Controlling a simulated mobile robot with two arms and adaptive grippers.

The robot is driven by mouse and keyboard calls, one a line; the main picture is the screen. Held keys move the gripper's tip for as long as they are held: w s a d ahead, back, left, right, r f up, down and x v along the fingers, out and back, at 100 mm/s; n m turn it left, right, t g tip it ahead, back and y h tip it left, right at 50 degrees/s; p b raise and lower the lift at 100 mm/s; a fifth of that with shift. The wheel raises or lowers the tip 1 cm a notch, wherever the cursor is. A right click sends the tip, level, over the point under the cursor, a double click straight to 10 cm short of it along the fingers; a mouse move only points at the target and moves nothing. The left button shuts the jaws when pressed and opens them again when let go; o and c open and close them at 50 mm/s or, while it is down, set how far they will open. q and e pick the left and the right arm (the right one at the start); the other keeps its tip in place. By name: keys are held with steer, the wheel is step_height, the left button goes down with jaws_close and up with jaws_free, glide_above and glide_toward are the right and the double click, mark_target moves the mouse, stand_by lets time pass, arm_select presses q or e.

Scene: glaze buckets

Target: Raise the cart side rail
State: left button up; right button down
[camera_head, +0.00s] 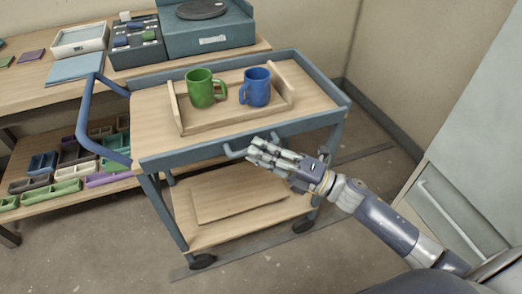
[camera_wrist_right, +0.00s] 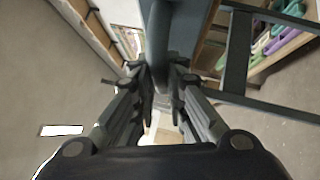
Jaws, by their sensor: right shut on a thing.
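The cart (camera_head: 160,108) has a wooden top, a blue-grey frame and a side rail (camera_head: 190,155) along its near long edge. A curved handle (camera_head: 232,153) stands out from the middle of this rail. My right gripper (camera_head: 262,153) reaches in from the right and is shut on the handle, whose right part it hides. In the right wrist view, the blue-grey handle bar (camera_wrist_right: 158,40) runs between the fingers of my right gripper (camera_wrist_right: 160,85). My left gripper is not in view.
A wooden tray (camera_head: 185,127) on the cart top holds a green mug (camera_head: 199,90) and a blue mug (camera_head: 255,88). A board (camera_head: 235,201) lies on the lower shelf. A workbench (camera_head: 30,90) with bins stands behind left. A grey cabinet (camera_head: 450,195) is at right.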

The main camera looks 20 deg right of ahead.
steer(key=c, duration=1.6)
jaws_free()
steer(key=v, duration=1.2)
